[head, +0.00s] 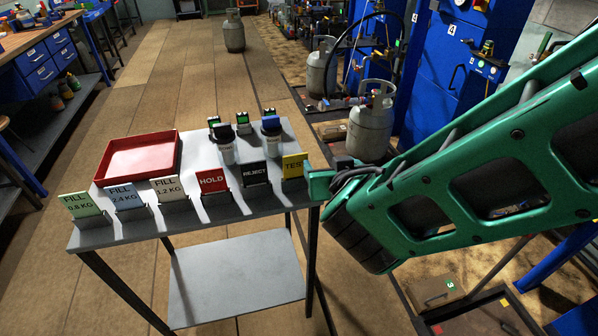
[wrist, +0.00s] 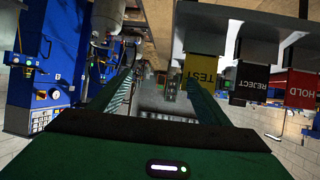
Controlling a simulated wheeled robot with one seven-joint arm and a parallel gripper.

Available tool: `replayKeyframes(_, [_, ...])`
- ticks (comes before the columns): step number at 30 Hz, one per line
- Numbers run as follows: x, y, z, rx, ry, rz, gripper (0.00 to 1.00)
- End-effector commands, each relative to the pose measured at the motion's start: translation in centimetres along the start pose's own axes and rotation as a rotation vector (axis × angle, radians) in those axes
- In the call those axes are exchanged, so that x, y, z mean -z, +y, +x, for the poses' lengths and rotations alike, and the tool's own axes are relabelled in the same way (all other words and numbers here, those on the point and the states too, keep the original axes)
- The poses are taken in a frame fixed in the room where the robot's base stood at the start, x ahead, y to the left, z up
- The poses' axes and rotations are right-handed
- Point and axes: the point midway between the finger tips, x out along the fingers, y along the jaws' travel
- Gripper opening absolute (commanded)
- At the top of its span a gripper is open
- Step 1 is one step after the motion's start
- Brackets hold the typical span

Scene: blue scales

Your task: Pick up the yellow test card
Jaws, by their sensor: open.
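The yellow test card (head: 293,166) stands upright in a dark holder at the right end of the card row, on the front right of the grey table (head: 245,208). In the wrist view the yellow card (wrist: 200,67) shows its "TEST" lettering at the tip of the right-hand finger. My gripper (wrist: 160,78) is open, with nothing seen between its fingers. In the head view my gripper (head: 322,183) is just right of the card, at the table's right edge. I cannot tell whether a finger touches the card.
The black REJECT card (head: 254,173) and red HOLD card (head: 212,181) stand left of the test card, then several FILL cards (head: 168,188). Behind are a red tray (head: 139,158) and dark-capped white containers (head: 225,145). A gas cylinder (head: 370,125) stands beyond the table's right side.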

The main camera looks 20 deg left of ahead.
Motion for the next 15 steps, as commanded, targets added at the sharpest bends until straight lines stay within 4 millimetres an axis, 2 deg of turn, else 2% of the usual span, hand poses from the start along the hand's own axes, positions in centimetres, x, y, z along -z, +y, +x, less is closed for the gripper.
replayKeyframes(1, [-0.2,-2.2,-0.3,0.041,0.019,-0.017,0.7])
replayKeyframes(3, [-0.2,-4.3,-0.6,0.081,0.042,-0.029,0.7])
replayKeyframes(6, [-0.2,-6.2,-0.9,0.117,0.063,-0.04,0.7])
replayKeyframes(10, [-0.2,-7.1,-0.1,0.133,0.07,-0.042,0.7])
replayKeyframes(15, [-0.1,-7.3,2.5,0.131,0.07,-0.042,0.7])
